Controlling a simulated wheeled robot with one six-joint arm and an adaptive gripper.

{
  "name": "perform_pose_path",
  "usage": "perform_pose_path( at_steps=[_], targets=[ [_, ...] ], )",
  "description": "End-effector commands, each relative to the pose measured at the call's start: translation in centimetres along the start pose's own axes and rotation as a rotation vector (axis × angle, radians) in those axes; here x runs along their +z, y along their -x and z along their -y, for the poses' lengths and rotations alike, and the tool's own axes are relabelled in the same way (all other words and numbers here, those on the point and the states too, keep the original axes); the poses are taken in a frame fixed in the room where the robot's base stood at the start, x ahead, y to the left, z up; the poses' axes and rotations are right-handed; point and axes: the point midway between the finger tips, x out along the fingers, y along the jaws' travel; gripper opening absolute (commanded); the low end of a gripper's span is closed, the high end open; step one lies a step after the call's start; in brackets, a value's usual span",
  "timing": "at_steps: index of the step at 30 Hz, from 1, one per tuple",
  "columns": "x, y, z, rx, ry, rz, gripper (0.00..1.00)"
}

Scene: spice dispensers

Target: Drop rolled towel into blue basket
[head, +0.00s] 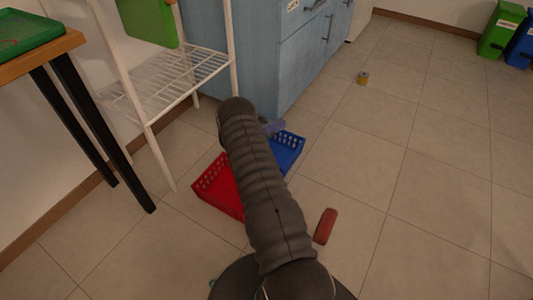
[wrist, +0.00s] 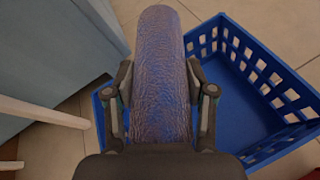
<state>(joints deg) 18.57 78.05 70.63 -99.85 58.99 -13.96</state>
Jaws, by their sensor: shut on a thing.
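The rolled towel (wrist: 160,75), a purple-blue textured roll, is held between the two fingers of my gripper (wrist: 159,92) in the wrist view. The blue basket (wrist: 285,75) lies below and to the right of the towel, with its floor partly hidden behind the towel and gripper. In the head view, a small purple part of the towel (head: 274,127) shows beside my arm, at the far edge of the blue basket (head: 288,152). My gripper is hidden behind my arm there.
A red basket (head: 215,188) sits left of my arm, and a red object (head: 325,226) lies on the floor to the right. A white wire rack (head: 170,85) and a blue cabinet (head: 270,60) stand behind.

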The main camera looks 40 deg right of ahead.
Motion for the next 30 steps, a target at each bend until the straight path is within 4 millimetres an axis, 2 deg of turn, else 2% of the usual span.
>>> perform_pose_path(
  at_steps=[8, 9, 12, 23, 26, 30],
  targets=[
    [-0.2, -0.1, 0.0, 0.001, 0.0, 0.001, 0.16],
    [-0.2, -0.1, 0.0, 0.001, 0.0, 0.001, 0.6],
    [-0.2, -0.1, 0.0, 0.001, 0.0, 0.001, 0.84],
    [-0.2, 0.1, 0.1, 0.001, 0.001, 0.0, 0.84],
    [-0.2, 0.9, 0.0, 0.001, 0.002, -0.001, 0.84],
    [-0.2, 3.1, -0.1, 0.003, 0.002, 0.0, 0.84]
  ],
)
